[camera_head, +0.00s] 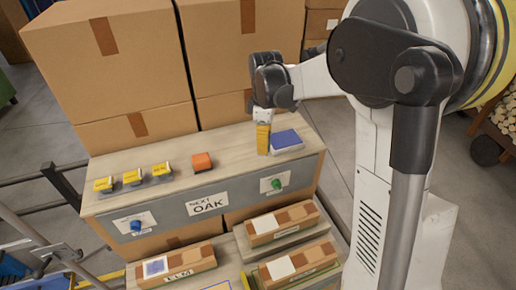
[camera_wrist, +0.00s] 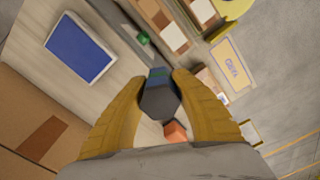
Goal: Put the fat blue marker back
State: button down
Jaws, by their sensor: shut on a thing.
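My gripper (camera_head: 263,150) points down over the right end of the bench top, just left of the blue pad. In the wrist view its yellow fingers (camera_wrist: 158,98) are shut on a dark grey faceted thing (camera_wrist: 158,103) with a blue side (camera_wrist: 160,75). It may be the fat blue marker; its full shape is hidden, and in the head view the fingers cover it. A small blue piece (camera_head: 136,226) sits on a white label at the bench front's left. A green piece (camera_head: 277,183) sits on a similar label at the right.
The blue pad (camera_head: 286,138) lies in a pale tray. An orange block (camera_head: 202,161) and several yellow-labelled pieces (camera_head: 133,176) stand further left on the bench top (camera_head: 228,163). Tall cardboard boxes (camera_head: 105,55) stand behind.

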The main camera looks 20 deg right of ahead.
jog(key=shift+w+f, duration=0.15)
jog(key=shift+w, duration=0.2)
jog(key=b, duration=0.2)
send_over(240, 158)
notch_tip(240, 158, down, 6)
jog(key=shift+f, duration=0.25)
jog(key=shift+w+f+b, duration=0.1)
jog(key=shift+f+b, duration=0.6)
jog(key=shift+f, duration=1.25)
jog(key=shift+f, duration=0.15)
jog(key=c, duration=1.1)
grip_release()
jog(key=shift+c, duration=0.2)
